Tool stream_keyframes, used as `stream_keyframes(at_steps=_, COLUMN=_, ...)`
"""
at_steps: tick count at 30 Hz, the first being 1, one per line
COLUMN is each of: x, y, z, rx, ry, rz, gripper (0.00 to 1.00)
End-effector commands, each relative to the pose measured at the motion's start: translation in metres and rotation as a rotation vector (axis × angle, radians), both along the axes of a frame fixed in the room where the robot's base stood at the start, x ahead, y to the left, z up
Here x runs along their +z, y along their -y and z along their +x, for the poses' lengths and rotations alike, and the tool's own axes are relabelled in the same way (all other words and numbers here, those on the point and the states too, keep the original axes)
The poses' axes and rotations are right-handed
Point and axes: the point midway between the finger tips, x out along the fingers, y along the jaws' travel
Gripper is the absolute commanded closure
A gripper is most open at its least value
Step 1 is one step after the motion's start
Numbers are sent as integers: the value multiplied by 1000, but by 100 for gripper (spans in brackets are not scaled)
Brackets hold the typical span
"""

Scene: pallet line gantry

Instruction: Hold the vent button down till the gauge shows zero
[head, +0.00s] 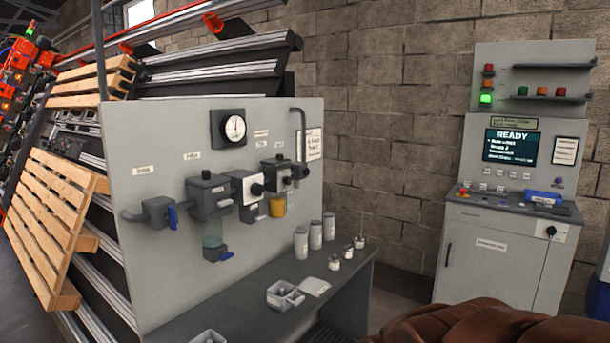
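A round gauge (235,128) with a white face and a dark square housing is on the upper part of the grey panel (150,240). Its needle appears to point roughly upward, but the scale is too small to read. Below it is a row of air-line units: a valve with a blue lever (172,216), a dark unit with a clear bowl (212,228), a light block with a black round knob (257,190), and a dark unit with a yellow bowl (277,207). I cannot tell which part is the vent button; the labels are too small. My gripper is not in view.
A grey bench (250,318) juts out below the panel, with several grey canisters and a small tray (284,296) on it. A control cabinet (492,255) with a lit READY screen (511,146) stands right. Wooden pallets (50,225) lean left. A brown shape fills the lower right.

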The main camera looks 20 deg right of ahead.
Motion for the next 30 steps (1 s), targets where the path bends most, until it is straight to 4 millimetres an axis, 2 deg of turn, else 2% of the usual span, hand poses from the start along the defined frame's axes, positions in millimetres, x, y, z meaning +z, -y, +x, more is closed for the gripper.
stream_keyframes(at_steps=1, x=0, y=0, z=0, rx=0, ry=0, rz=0, gripper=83)
stream_keyframes(at_steps=6, x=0, y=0, z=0, rx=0, ry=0, rz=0, gripper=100)
stream_keyframes(at_steps=30, x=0, y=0, z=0, rx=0, ry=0, rz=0, gripper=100)
